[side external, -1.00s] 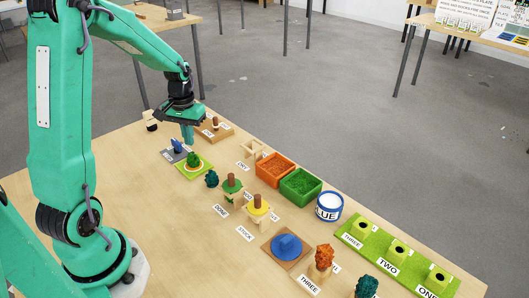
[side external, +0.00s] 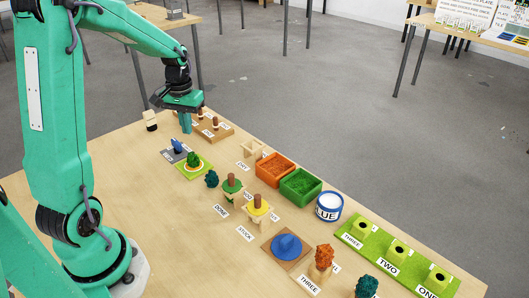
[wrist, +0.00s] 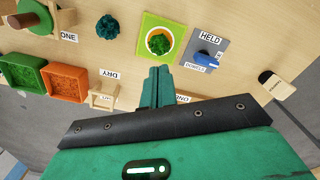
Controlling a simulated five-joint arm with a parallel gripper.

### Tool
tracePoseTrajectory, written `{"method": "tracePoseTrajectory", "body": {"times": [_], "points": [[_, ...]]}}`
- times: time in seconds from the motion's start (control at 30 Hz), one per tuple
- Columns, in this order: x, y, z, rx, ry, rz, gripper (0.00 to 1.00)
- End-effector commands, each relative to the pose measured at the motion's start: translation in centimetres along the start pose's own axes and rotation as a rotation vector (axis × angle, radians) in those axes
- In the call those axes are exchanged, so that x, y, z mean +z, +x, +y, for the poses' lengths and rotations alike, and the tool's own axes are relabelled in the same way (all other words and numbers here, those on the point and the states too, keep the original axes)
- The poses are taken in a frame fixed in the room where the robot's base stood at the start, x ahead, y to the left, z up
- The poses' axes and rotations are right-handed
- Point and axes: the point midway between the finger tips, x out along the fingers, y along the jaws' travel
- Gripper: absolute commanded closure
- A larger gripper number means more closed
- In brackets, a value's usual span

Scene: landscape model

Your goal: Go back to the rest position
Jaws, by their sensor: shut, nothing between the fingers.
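My gripper (side external: 186,125) is green with a black plate and hangs above the far left part of the table, with its fingers together and nothing between them. In the wrist view its shut fingers (wrist: 157,86) point toward a small green tree on a yellow-green square (wrist: 160,42). The square also shows in the side view (side external: 183,171), in front of my gripper. A grey plate marked HELD (wrist: 207,55) with a blue piece lies next to it. My arm is still stretched out over the table.
A wooden board with pegs (side external: 226,131) stands close beside my gripper. An orange bin (side external: 275,170), a green bin (side external: 300,186), a BLUE tin (side external: 329,207) and a green strip with numbered blocks (side external: 372,251) line the right edge. The near left tabletop is clear.

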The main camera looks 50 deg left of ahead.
Motion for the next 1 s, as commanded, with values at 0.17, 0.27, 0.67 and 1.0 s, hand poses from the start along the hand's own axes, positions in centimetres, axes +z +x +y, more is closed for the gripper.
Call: {"method": "tracePoseTrajectory", "body": {"times": [0.17, 0.27, 0.67, 1.0], "points": [[0.0, 0.0, 0.0, 0.000, 0.000, 0.000, 1.00], [0.1, -0.1, 0.1, 0.000, 0.003, 0.003, 1.00], [2.9, -4.1, 3.5, 0.005, 0.095, 0.090, 1.00], [8.2, -8.4, 7.3, 0.025, 0.227, 0.214, 1.00]]}}
